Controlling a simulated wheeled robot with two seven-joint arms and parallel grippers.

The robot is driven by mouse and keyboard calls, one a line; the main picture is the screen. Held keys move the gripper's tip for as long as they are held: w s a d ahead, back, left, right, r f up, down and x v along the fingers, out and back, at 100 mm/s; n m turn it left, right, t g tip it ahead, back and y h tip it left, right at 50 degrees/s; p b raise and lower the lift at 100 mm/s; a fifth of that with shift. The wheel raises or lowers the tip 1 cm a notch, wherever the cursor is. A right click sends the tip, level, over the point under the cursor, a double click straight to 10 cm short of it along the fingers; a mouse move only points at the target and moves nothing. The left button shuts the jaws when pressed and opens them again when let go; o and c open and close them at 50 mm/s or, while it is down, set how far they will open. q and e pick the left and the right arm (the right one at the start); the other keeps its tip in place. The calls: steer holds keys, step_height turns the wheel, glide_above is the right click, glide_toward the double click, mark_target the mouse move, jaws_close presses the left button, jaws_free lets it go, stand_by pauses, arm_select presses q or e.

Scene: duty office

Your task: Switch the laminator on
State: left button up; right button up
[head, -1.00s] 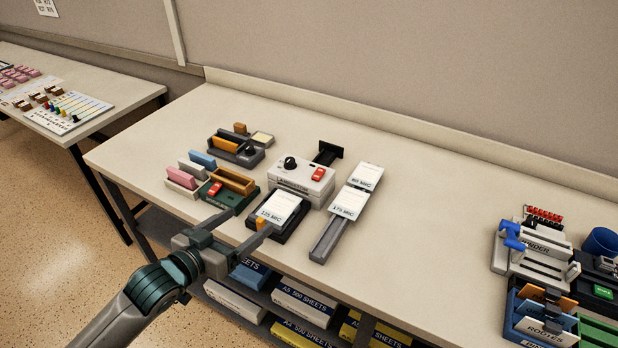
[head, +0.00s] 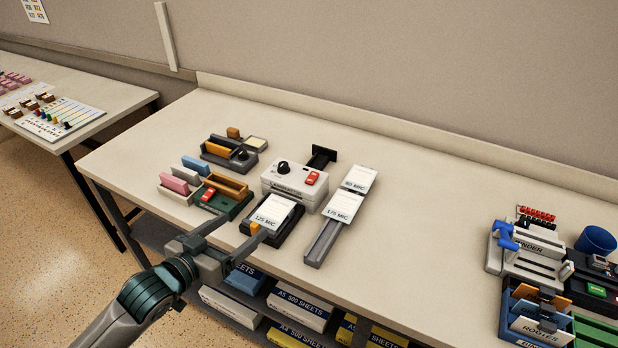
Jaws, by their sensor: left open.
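The laminator (head: 290,189) is a white box labelled LAMINATOR on the table. On its top are a black knob (head: 283,168) and a red switch (head: 312,178); I cannot tell the switch's position. A dark tray (head: 294,229) in front of it holds a card (head: 268,212) marked 125 MIC. My left gripper (head: 242,231) is open and empty at the table's front edge. Its fingers are apart, one near the green tray and one near the dark tray, short of the laminator. My right gripper is not in view.
A green tray (head: 232,207) with another red switch (head: 208,194) stands left of the laminator. A grey rail (head: 322,243) with cards marked 80 MIC and 175 MIC lies to its right. The table (head: 420,220) is clear between there and the binder (head: 530,248).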

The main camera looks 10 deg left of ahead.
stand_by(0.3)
arm_select(q)
jaws_close()
stand_by(1.6)
